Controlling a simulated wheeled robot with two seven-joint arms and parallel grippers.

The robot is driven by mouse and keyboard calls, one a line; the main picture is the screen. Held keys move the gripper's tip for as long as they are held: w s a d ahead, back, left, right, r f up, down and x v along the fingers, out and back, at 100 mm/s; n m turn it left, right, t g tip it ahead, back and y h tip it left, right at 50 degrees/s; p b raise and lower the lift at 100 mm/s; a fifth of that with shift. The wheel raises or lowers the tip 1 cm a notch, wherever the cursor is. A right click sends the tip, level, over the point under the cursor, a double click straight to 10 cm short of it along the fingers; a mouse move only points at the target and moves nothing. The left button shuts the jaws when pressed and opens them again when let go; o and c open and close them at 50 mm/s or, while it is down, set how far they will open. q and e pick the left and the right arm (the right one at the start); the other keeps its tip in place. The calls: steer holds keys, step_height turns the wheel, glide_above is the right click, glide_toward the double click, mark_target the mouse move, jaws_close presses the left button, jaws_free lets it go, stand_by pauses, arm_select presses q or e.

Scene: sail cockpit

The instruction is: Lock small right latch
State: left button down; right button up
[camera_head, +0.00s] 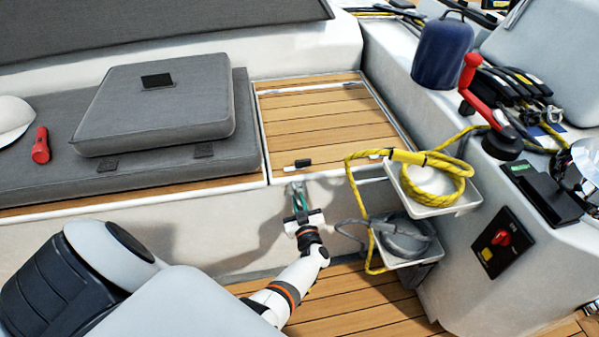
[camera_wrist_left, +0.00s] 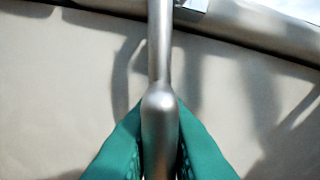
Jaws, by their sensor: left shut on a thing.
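A slim silver metal latch (camera_head: 296,188) hangs against the pale locker wall below the front edge of the small wooden hatch (camera_head: 320,120). My left gripper (camera_head: 299,203) is at its lower end. In the left wrist view the latch shows as a silver rod (camera_wrist_left: 160,45) with a thicker, rounded lower part. The teal fingertips of my left gripper (camera_wrist_left: 160,150) are shut on that thicker part, one on each side. The top of the rod reaches the locker's upper edge, where its joint is unclear. My right gripper is out of view.
Grey cushions (camera_head: 160,105) and a red flashlight (camera_head: 41,146) lie on the bench to the left. To the right, a yellow rope (camera_head: 455,170) hangs over white trays (camera_head: 440,208) close to my arm. A red-handled winch (camera_head: 480,95) stands beyond.

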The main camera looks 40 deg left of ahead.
arm_select(q)
steer(key=shift+d+f+m+p, duration=0.1)
steer(key=shift+m+p, duration=0.25)
steer(key=shift+m, duration=1.05)
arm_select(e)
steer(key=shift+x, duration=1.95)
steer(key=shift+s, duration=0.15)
arm_select(q)
steer(key=c, duration=1.5)
jaws_free()
